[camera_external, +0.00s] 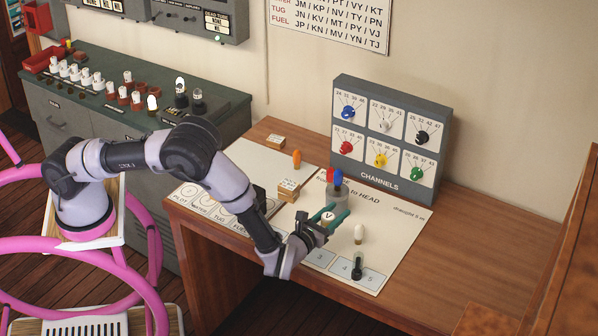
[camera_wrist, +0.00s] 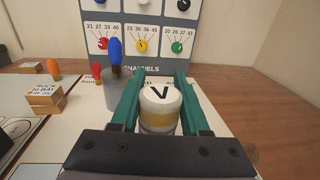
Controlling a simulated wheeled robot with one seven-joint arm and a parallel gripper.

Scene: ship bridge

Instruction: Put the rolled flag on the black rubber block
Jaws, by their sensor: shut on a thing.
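My gripper (camera_external: 328,214) has green fingers shut on a pale short cylinder (camera_wrist: 160,106) with a black V on its white top and a yellowish band below. It stands upright between the fingers, above or on the paper sheet; I cannot tell which. No thing in view is clearly marked as the rolled flag; the V cylinder may be it. A dark block-like thing (camera_external: 259,194), partly hidden by my arm, may be the black rubber block. A grey cup (camera_external: 336,203) with a blue (camera_wrist: 115,54) and a red rounded piece (camera_wrist: 97,72) stands just beyond my gripper.
A grey CHANNELS panel (camera_external: 391,139) stands at the back of the wooden desk (camera_external: 470,255). A labelled wooden block (camera_external: 288,189) and an orange peg (camera_external: 297,158) stand left. A white peg (camera_external: 358,233) and a dark stand (camera_external: 357,271) are in front right. The desk's right side is clear.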

